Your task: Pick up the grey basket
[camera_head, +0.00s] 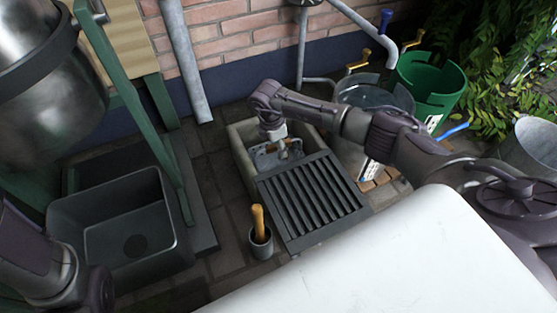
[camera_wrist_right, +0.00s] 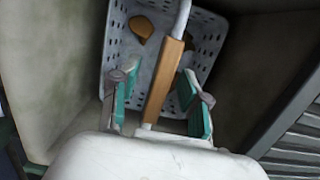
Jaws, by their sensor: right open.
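The grey basket (camera_wrist_right: 207,32) has perforated walls and a bar handle with a wooden grip (camera_wrist_right: 165,80). In the head view the basket (camera_head: 265,162) sits low inside a stone trough, partly hidden by my right arm and a slatted grate. My right gripper (camera_wrist_right: 158,92) is open above the basket, with one green-padded finger on each side of the wooden grip. A brown lump (camera_wrist_right: 141,27) lies in the basket. My left gripper is out of view.
The stone trough (camera_head: 240,150) has walls close around the basket. The dark slatted grate (camera_head: 312,200) covers its front part. A small pot with a wooden-handled tool (camera_head: 260,238) stands in front. A green bucket (camera_head: 432,85) and a dark square basin (camera_head: 120,225) flank the area.

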